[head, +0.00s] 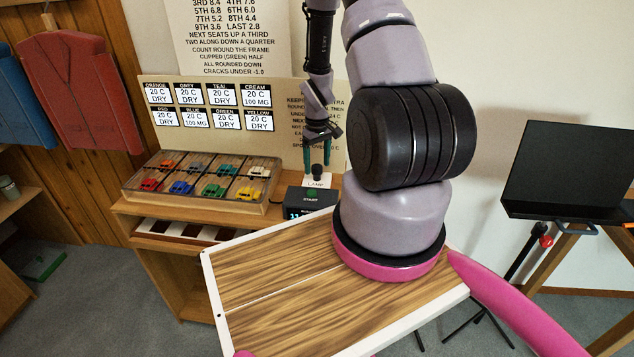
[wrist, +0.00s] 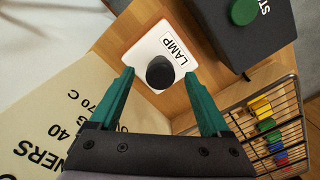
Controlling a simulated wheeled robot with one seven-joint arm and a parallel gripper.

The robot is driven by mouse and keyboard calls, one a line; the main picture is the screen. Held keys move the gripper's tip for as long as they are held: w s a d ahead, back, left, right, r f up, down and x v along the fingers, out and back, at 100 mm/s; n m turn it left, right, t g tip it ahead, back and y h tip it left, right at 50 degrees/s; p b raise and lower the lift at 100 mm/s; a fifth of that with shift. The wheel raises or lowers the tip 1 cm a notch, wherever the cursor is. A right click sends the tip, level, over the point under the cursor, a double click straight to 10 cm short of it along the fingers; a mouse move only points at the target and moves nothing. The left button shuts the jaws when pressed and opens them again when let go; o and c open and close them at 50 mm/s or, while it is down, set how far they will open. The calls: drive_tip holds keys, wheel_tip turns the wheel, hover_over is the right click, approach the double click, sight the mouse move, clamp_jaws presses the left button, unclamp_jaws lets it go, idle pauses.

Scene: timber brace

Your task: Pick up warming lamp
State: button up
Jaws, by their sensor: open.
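The warming lamp shows as a small dark round-topped piece (wrist: 160,73) at a white plate marked LAMP (wrist: 170,45). In the head view the dark piece (head: 317,171) stands on the bench behind the START box, above its LAMP label. My gripper (wrist: 159,76) has two teal fingers, spread wide, one on each side of the dark piece. No contact shows, and a gap is visible on both sides. In the head view my gripper (head: 317,162) points down over it. The lower part of the lamp is hidden from above.
A dark box with a green START button (head: 311,192) stands close in front of the lamp. A label board (head: 200,90) stands behind. A black screen (head: 565,165) is at the right.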

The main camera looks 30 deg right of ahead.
sight(317, 176)
drive_tip(key=shift+f, duration=1.3)
clamp_jaws()
idle(0.4)
